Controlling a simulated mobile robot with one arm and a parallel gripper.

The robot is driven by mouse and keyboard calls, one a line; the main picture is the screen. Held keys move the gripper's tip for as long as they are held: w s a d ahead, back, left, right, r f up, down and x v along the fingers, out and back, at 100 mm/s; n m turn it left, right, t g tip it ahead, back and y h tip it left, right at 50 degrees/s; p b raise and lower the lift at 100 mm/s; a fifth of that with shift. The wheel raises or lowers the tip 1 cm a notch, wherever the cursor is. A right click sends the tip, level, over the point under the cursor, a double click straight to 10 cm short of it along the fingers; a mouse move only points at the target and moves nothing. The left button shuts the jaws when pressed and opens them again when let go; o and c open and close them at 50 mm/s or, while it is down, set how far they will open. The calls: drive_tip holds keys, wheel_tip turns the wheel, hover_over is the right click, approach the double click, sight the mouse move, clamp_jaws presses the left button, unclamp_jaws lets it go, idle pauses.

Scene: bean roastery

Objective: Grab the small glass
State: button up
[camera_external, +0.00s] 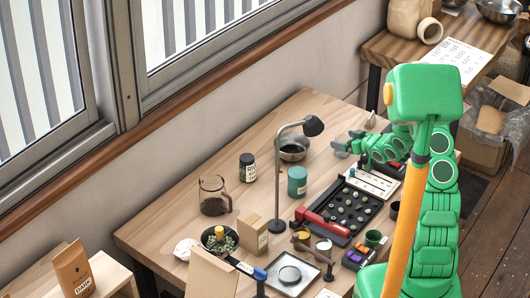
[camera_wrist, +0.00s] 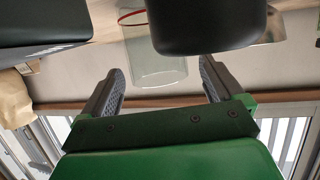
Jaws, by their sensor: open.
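A clear, straight-sided glass (camera_wrist: 158,72) with a thin red ring shows in the wrist view, ahead of my gripper and in line with the gap between its fingers. A dark rounded object covers part of it. My gripper (camera_wrist: 160,70) is open, with one finger on each side of the glass in the picture and nothing visibly held. I cannot tell how far the glass is from the fingertips. In the external view my gripper (camera_external: 347,142) is low over the far right part of the table, pointing left. I cannot make out the glass clearly there.
The dark rounded object (camera_wrist: 207,22) is close above the gap. The external view shows a desk lamp (camera_external: 313,126), metal bowl (camera_external: 293,151), green canister (camera_external: 297,182), dark jar (camera_external: 247,168), glass carafe (camera_external: 214,195) and black bean tray (camera_external: 347,209). Bare wood lies behind the bowl.

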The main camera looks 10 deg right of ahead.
drive_tip(key=c, duration=1.2)
drive_tip(key=shift+r, duration=0.1)
